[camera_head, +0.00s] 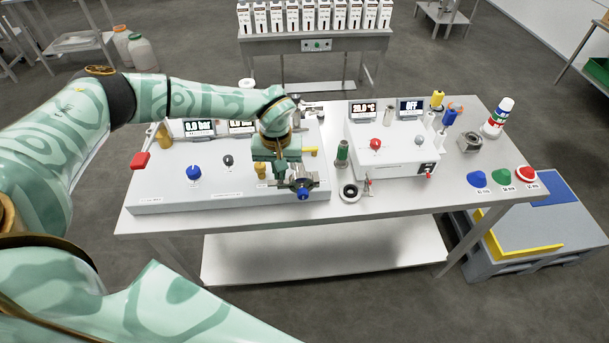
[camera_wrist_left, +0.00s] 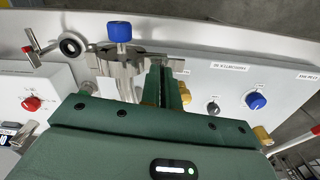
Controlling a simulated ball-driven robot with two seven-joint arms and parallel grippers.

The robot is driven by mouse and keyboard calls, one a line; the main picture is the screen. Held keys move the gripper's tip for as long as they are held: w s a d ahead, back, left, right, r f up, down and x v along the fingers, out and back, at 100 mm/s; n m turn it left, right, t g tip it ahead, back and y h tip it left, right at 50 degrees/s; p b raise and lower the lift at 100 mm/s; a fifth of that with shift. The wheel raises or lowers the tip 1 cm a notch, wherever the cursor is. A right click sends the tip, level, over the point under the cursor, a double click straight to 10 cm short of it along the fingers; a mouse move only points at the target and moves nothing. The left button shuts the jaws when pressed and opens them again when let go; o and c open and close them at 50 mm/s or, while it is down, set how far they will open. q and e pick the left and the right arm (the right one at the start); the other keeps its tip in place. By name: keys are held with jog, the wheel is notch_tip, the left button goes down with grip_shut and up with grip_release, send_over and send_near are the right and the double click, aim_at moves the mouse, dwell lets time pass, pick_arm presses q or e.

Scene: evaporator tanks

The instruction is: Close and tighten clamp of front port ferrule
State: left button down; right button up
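The front port clamp (camera_head: 300,186) is a silver metal band with a blue knob (camera_head: 303,194), at the front right edge of the white box (camera_head: 230,203). In the left wrist view the clamp (camera_wrist_left: 128,66) and its blue knob (camera_wrist_left: 121,30) show just beyond my fingers. The ferrule is mostly hidden behind the clamp and gripper. My left gripper (camera_head: 284,174) is right above and behind the clamp. In the left wrist view its green fingers (camera_wrist_left: 164,84) are close together beside the clamp's right end, with nothing visible between them. I cannot tell whether they touch the clamp. My right gripper is out of view.
Blue (camera_head: 194,172) and dark (camera_head: 228,160) knobs and brass fittings are on the white box. A second white unit (camera_head: 390,155) is farther right. The table's front edge is clear.

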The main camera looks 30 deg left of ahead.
pick_arm(q)
jog(key=shift+m, duration=0.6)
jog(key=shift+m+p, duration=0.3)
jog(key=shift+m, duration=0.2)
jog(key=shift+m, duration=1.2)
jog(key=shift+m+p, duration=0.5)
jog(key=shift+m, duration=0.6)
